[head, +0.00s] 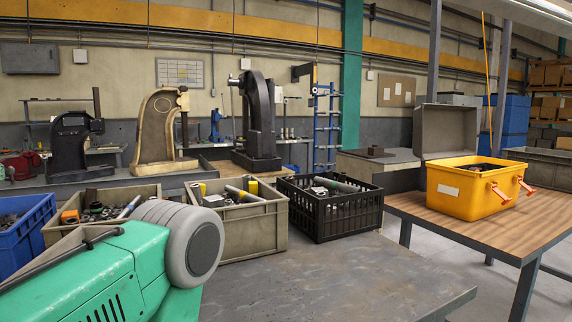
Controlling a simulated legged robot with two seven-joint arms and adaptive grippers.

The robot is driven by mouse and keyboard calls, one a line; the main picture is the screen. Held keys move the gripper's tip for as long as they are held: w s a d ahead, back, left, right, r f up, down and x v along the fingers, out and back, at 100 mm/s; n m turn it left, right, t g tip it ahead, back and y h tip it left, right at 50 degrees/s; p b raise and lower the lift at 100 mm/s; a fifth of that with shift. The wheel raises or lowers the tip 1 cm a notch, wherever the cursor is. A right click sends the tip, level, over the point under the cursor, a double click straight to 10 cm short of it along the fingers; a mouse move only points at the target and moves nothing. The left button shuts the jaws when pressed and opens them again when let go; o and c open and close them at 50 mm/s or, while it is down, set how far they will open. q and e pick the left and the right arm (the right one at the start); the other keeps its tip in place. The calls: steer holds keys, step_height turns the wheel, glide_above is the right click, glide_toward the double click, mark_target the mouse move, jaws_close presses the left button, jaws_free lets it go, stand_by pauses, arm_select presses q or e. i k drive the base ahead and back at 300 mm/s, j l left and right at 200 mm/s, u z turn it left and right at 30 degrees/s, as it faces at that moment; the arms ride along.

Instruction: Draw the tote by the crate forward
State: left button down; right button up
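A beige tote (262,238) stands on the grey metal bench, just left of the black slatted crate (328,227). The two are close side by side. The tote holds metal parts, a grey cylinder and yellow pieces. The crate also holds loose parts and a long rod. A second beige tote (58,233) with an orange piece and tools stands further left. A large green and grey shape in the lower left foreground hides part of that tote; I cannot tell whether it is part of me. Neither of my grippers shows.
A blue bin (38,233) stands at far left. Presses, one black (261,125) and one cream (158,133), stand behind. A yellow box (453,195) is on a wooden table (545,222) at right. The bench front (330,285) is clear.

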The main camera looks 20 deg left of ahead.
mark_target(252, 230)
steer(key=i+l, duration=0.95)
steer(key=l, duration=0.15)
steer(key=u, duration=2.85)
